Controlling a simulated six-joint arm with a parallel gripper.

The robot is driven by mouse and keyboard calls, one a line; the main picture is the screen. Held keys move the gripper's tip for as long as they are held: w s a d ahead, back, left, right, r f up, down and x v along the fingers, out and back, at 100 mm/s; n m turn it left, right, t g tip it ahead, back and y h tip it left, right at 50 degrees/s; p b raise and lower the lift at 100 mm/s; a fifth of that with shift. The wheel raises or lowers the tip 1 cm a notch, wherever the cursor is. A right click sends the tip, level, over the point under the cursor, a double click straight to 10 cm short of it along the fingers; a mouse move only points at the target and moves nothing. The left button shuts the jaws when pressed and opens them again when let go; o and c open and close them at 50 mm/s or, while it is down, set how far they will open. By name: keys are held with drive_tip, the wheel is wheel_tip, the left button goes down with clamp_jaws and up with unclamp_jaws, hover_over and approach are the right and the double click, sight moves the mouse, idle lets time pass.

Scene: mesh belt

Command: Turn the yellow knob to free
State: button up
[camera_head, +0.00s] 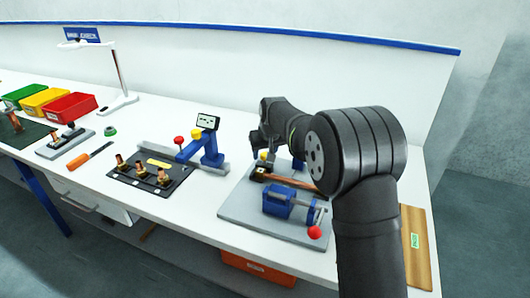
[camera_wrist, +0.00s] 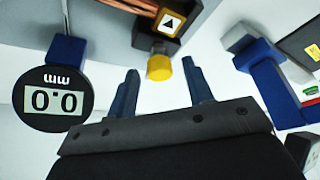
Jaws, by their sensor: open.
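The yellow knob (camera_wrist: 159,68) sits on a dark stem at the edge of a grey fixture in the wrist view. A label with a black triangle (camera_wrist: 169,23) is just beside it. In the head view the knob (camera_head: 263,155) shows as a small yellow spot at the far left end of the fixture, partly hidden by my arm. My gripper (camera_wrist: 160,71) is open and empty. Its two fingertips are apart, one on each side of the knob in the picture. I cannot tell whether the knob is between them in depth.
The grey fixture plate (camera_head: 240,214) carries a copper bar (camera_head: 290,182) and a blue clamp (camera_head: 280,203) with a red ball handle. Left stands a blue gauge stand (camera_head: 211,150).

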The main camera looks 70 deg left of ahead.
drive_tip(key=c, duration=1)
drive_tip(key=shift+s+m+t, duration=0.15)
drive_tip(key=shift+m+t, duration=0.35)
drive_tip(key=shift+m, duration=0.9)
drive_tip(key=o, duration=1)
